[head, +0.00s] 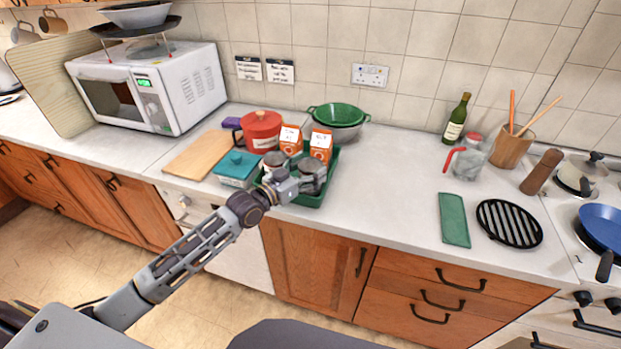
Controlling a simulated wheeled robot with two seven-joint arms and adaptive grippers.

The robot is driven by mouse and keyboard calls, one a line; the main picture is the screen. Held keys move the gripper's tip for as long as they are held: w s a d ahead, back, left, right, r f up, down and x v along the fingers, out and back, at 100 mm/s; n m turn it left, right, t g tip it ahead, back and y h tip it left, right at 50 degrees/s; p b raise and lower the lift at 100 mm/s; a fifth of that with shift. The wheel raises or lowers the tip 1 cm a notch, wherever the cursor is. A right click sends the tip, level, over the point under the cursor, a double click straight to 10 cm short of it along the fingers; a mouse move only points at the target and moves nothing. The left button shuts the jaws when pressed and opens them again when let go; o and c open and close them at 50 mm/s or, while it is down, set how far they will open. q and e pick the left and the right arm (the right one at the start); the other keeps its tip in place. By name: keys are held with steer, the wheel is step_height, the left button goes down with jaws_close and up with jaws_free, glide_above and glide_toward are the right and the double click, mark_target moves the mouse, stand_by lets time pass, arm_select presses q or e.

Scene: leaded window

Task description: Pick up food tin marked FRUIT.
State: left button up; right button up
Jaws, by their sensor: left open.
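A green tray (328,187) stands near the counter's front edge. In it are two small metal-looking tins, a left tin (274,160) and a right tin (313,169), and two orange-and-white cartons behind them. I cannot read a FRUIT marking on either tin. My left gripper (286,181) is open at the tray's front left, in front of the tins, and it hides their lower parts. I cannot tell whether it touches either tin. My right gripper is not in view.
A teal box (237,169) and a wooden board (203,154) lie left of the tray. A red pot (261,131) and a green colander (338,115) stand behind. The counter right of the tray is clear up to a green cloth (454,219).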

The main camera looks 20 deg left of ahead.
arm_select(q)
steer(key=shift+w+d, duration=0.2)
steer(key=shift+w, duration=0.15)
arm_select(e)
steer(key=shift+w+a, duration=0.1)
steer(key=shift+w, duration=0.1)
arm_select(q)
steer(key=c, duration=0.9)
steer(key=shift+r, duration=0.1)
steer(key=shift+c, duration=1.2)
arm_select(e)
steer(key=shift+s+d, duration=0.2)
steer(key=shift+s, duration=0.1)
arm_select(q)
steer(key=shift+r, duration=0.15)
